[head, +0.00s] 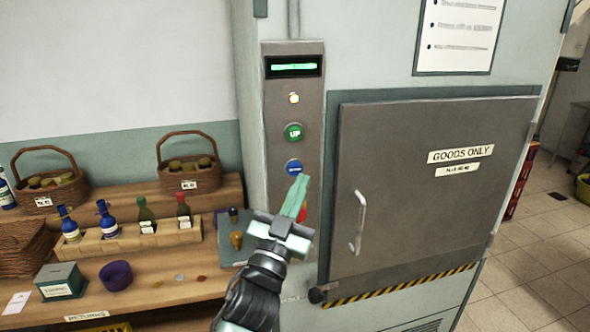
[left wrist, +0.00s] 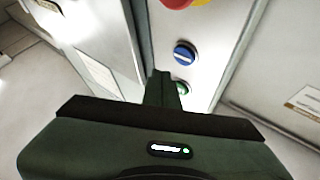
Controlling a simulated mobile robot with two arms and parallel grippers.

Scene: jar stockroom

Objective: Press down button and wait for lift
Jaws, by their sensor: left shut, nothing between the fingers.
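A grey metal control panel (head: 278,128) stands left of the lift door (head: 395,215), which is shut. The panel has a green UP button (head: 293,132) and, below it, a blue button (head: 293,166), whose label is too small to read. The blue button also shows in the left wrist view (left wrist: 185,54). My left gripper (head: 301,181) is shut and empty, its fingertips just below the blue button in the head view. In the left wrist view they appear apart from it. A red button (left wrist: 176,3) on yellow is partly hidden by my gripper in the head view. My right gripper is not in view.
A wooden shelf (head: 150,270) with bottles, baskets and a purple bowl (head: 115,275) stands at left. Tiled floor is open far right.

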